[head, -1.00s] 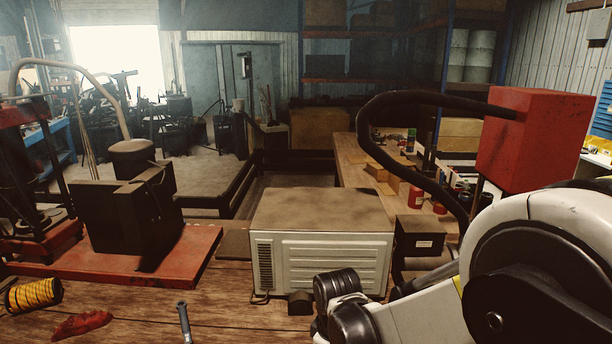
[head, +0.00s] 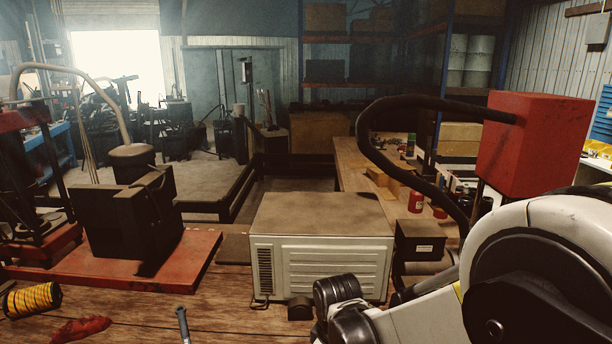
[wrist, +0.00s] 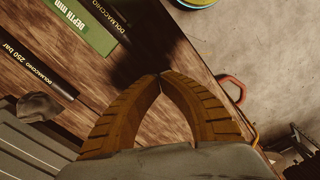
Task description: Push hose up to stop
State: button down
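In the head view a thick black hose (head: 365,135) runs from a red box (head: 538,142) at right, loops left and drops behind my arm. Its lower end is hidden. My gripper shows only in the wrist view (wrist: 159,76). Its two brown ridged fingers curve together and their tips meet. I see nothing held between them. They are over the wooden bench top near its edge. A dark blurred patch lies just beyond the tips; I cannot tell if it is a shadow. I cannot make out the hose's end or a stop.
A green plate marked "DEPTH mm" (wrist: 80,25) and black labelled strips lie on the bench in the wrist view.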

jog(key=shift+f+b, duration=1.6)
jog(key=shift+f, duration=0.25)
jog(key=shift+d, duration=0.2)
jog(key=shift+d, duration=3.55)
jog(key=shift+a+b, duration=0.2)
jog(key=shift+b, duration=0.15)
jog(key=shift+a+r, duration=0.1)
jog(key=shift+a, duration=0.2)
jog(key=shift+r+p, duration=2.9)
jog(key=shift+r, duration=1.1)
